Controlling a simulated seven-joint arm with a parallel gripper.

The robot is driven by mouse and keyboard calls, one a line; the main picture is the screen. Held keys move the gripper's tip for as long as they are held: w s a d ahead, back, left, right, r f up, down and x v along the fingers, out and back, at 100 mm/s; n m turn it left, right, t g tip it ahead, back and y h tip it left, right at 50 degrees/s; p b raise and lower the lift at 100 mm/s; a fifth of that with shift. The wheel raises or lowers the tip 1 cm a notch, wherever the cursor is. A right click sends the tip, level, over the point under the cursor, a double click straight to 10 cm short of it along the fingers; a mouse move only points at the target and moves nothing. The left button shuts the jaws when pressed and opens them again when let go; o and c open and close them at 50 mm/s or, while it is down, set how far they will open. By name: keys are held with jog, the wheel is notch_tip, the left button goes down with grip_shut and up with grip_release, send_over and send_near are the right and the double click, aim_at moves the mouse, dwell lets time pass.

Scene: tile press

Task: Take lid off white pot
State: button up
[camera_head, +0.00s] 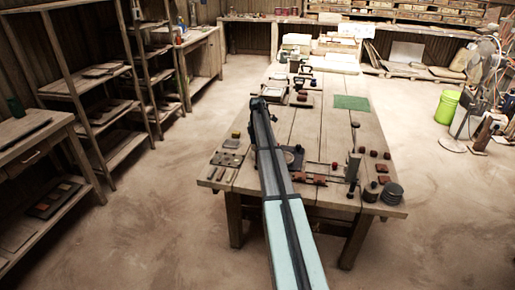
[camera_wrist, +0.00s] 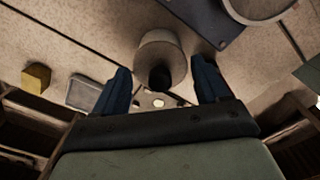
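In the wrist view a pale, round pot (camera_wrist: 158,42) stands on the wooden table, ahead of and between my fingers. A dark round knob (camera_wrist: 160,78) shows at its near side, apparently part of its lid; the seam between lid and pot is not clear. My gripper (camera_wrist: 161,68) is open, with one dark blue finger on each side of the knob and visible gaps to both. I cannot tell whether the fingers are at the knob's height. In the head view my arm reaches over the table, and I cannot make out the pot there.
In the wrist view a yellow block (camera_wrist: 37,76) and a grey tray (camera_wrist: 86,93) lie left, and a dark plate (camera_wrist: 205,22) with a round disc lies at upper right. In the head view, the wooden table (camera_head: 318,122) holds small tools, a green mat (camera_head: 351,103) and stacked discs (camera_head: 392,193).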

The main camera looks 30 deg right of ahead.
jog(key=c, duration=0.7)
